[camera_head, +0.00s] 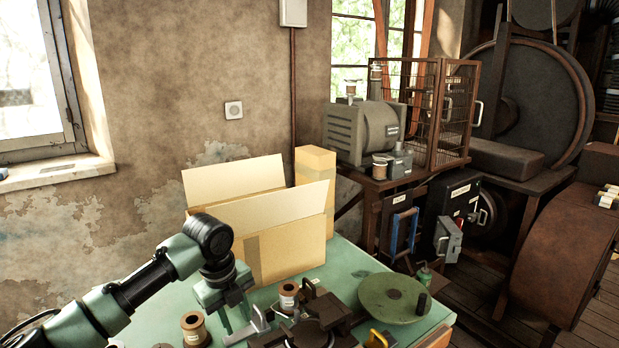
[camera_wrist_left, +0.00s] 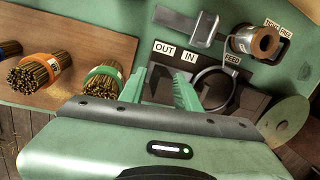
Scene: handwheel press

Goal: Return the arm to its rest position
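My left gripper (camera_head: 238,322) hangs fingers-down over the green table beside the press (camera_head: 318,325), to the left of it. In the left wrist view its two green fingers (camera_wrist_left: 160,80) stand apart with nothing visible between them. Beyond them is a dark plate with labels "OUT" and "IN". The round green handwheel (camera_head: 394,298) is at the right of the press; part of it shows in the left wrist view (camera_wrist_left: 287,118). My right gripper is in neither view.
An open cardboard box (camera_head: 290,245) stands behind the left gripper. A copper spool (camera_head: 194,328) and another spool (camera_head: 289,296) are close by.

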